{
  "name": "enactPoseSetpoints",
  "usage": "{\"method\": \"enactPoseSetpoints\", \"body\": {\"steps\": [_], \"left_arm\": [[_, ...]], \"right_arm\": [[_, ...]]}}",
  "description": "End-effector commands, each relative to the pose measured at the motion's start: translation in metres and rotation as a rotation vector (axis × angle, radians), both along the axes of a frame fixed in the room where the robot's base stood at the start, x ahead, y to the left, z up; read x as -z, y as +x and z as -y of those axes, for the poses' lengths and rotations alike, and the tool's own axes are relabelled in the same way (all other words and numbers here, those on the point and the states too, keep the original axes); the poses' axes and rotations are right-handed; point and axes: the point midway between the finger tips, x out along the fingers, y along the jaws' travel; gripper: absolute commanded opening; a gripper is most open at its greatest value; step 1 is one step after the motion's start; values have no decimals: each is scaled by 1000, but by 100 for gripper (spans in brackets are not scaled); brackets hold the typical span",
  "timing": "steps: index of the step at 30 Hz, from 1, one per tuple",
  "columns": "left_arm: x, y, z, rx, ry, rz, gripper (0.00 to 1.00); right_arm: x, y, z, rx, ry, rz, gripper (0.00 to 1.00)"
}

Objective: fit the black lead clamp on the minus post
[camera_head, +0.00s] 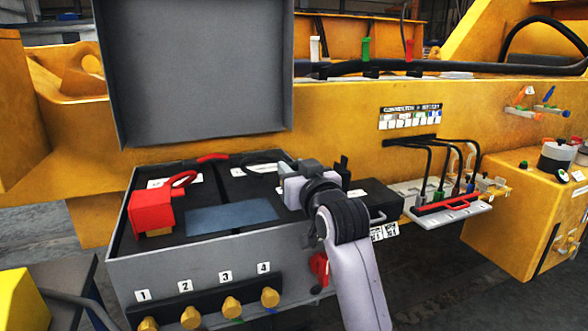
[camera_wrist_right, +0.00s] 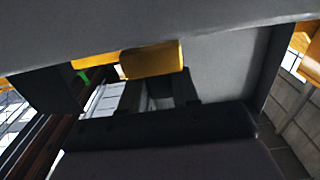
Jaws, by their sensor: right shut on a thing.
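In the head view my right gripper (camera_head: 292,184) is over the right part of the open grey battery box (camera_head: 240,250), low over the black battery tops. It is shut on the black lead clamp, which the gripper mostly hides. The black lead (camera_head: 262,160) curves up just behind the gripper. The minus post is hidden behind my gripper and wrist, so I cannot tell whether the clamp touches it. In the right wrist view a large dark block (camera_wrist_right: 160,125) fills the lower middle. My left gripper is not in view.
The box's raised lid (camera_head: 200,70) stands behind. A red block with a red lead (camera_head: 152,210) sits at the left of the box. Numbered brass knobs (camera_head: 230,305) line its front. A connector rack (camera_head: 445,205) and yellow cabinet (camera_head: 525,220) stand right.

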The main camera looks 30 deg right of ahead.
Motion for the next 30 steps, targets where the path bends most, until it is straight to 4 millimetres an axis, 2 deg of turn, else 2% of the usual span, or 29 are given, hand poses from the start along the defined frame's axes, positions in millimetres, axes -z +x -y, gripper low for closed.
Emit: {"method": "enactPoseSetpoints", "body": {"steps": [30], "left_arm": [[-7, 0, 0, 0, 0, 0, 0]], "right_arm": [[-1, 0, 0, 0, -2, 3, 0]]}}
